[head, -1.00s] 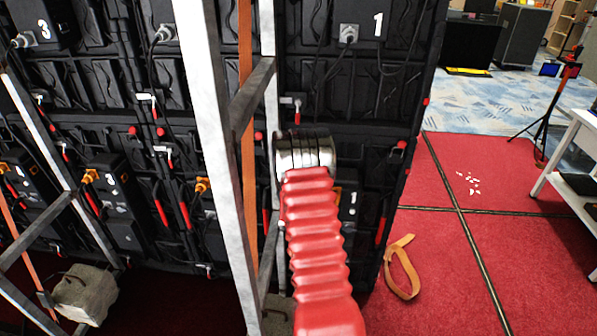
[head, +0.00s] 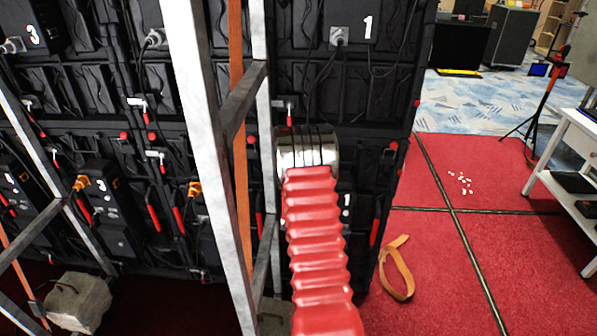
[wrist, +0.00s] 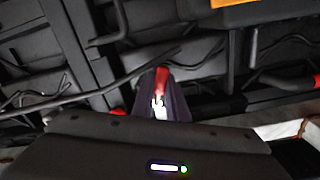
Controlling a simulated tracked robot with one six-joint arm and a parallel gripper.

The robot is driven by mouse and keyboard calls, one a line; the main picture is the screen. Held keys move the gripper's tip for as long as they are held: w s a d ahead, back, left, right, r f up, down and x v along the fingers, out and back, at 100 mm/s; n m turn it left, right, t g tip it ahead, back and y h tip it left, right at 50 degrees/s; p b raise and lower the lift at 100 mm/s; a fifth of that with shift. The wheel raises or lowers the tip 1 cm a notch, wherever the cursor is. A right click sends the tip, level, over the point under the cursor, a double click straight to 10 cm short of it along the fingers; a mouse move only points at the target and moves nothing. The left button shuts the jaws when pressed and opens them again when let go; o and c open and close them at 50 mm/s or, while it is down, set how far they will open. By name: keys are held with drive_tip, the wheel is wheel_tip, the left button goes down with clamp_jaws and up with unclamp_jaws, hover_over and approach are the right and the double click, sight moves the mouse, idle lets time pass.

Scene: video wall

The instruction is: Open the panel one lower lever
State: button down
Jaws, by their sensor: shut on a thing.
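The panel marked 1 (head: 320,85) is a black video-wall back in the middle of the head view. A smaller black unit, also marked 1 (head: 347,212), sits low on it, partly behind my arm. In the wrist view my gripper (wrist: 162,108) is shut on a red-tipped lever (wrist: 160,82) with a bright metal lower part between the dark fingers. In the head view my silver wrist and red arm hide the gripper and this lever. Other red levers show low on the panel, one at left (head: 258,211) and one at right (head: 375,232).
A grey metal upright (head: 203,130) and cross brace (head: 240,100) stand just left of my arm. An orange strap (head: 398,275) lies on the red carpet. A white table (head: 570,145) and tripod (head: 545,100) stand right. The carpet between is mostly clear.

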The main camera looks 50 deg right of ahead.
drive_tip(key=n, duration=0.2)
drive_tip(key=r+n, duration=0.1)
drive_tip(key=n, duration=0.1)
drive_tip(key=shift+a, duration=0.15)
idle(0.4)
drive_tip(key=c, duration=2)
unclamp_jaws()
drive_tip(key=shift+c, duration=0.2)
drive_tip(key=o, duration=0.3)
drive_tip(key=shift+s+r, duration=0.1)
drive_tip(key=v, duration=1.3)
drive_tip(key=shift+s+a, duration=0.2)
drive_tip(key=shift+s, duration=0.05)
